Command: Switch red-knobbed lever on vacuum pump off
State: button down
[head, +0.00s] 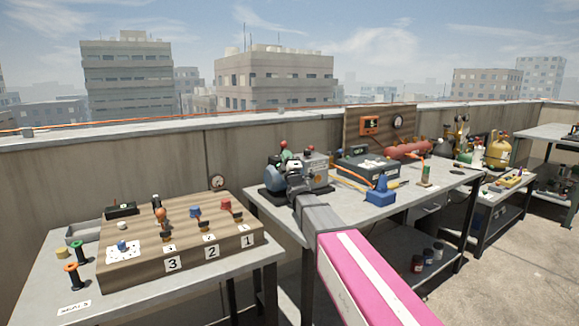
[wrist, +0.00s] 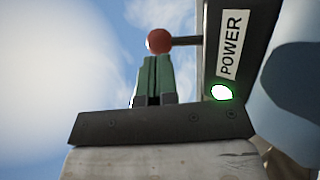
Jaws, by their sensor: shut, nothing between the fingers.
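The vacuum pump (head: 317,172) stands at the left end of the middle table. Its lever ends in a red ball knob (head: 284,144). In the wrist view the red knob (wrist: 160,41) sits on a short dark rod reaching left from a dark panel (wrist: 213,60) marked POWER. A green light (wrist: 221,92) on that panel is lit. My gripper (wrist: 152,60) has green fingers pressed together with nothing between them. The fingertips are just below the knob in the wrist view; whether they touch it I cannot tell. In the head view my wrist covers part of the pump.
A wooden board (head: 190,243) with several knobbed controls numbered 1 to 3 stands on the left table. Right of the pump are a dark box (head: 368,167), a blue object (head: 380,193) and a red tank (head: 408,149). A concrete wall runs behind the tables.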

jog(key=shift+x, duration=0.95)
